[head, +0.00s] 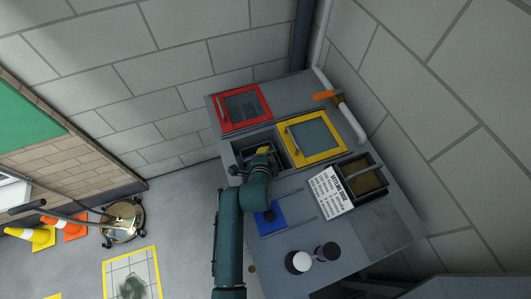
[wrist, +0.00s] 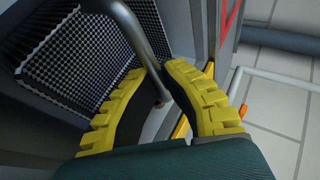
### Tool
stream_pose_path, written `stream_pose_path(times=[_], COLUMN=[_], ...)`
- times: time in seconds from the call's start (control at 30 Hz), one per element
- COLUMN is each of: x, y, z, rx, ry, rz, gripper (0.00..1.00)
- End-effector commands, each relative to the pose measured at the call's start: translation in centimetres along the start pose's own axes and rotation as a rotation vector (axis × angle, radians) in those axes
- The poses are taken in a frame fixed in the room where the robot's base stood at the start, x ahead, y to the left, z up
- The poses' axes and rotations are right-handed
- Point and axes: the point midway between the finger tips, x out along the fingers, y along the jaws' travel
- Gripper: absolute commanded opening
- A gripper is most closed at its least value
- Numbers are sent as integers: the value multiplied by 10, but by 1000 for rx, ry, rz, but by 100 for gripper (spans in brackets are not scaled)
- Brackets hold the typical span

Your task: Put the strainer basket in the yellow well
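The strainer basket (wrist: 85,50) shows in the wrist view as a dark perforated mesh box at the upper left, with a bent grey metal handle (wrist: 138,42). My gripper (wrist: 157,80) has yellow ribbed fingers drawn close together, with the handle between their dark pads. In the head view my gripper (head: 263,158) is at the open dark well between the red and yellow frames; my arm hides part of it. The yellow well (head: 342,148) has a yellow square frame around a grey centre with a bar handle, right of my gripper.
A red-framed square (head: 267,99) lies behind my gripper, and a blue square (head: 272,221) in front. A white sign (head: 328,191) stands by a dark box (head: 381,183) at the right. Two round-topped containers (head: 298,262) stand at the front. An orange-handled pipe (head: 326,95) runs behind.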

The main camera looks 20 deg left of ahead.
Motion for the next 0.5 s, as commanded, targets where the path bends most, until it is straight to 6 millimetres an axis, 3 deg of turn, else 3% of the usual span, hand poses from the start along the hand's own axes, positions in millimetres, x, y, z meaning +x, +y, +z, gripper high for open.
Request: stream_pose_path(times=[0.23, 0.3, 0.37, 0.5], x=[3, 3, 3, 3], y=[4, 6, 7, 8], z=[1, 1, 1, 2], rx=[0, 1, 1, 1], ry=[0, -1, -1, -1], rz=[0, 4, 5, 7], gripper=[0, 19, 30, 33])
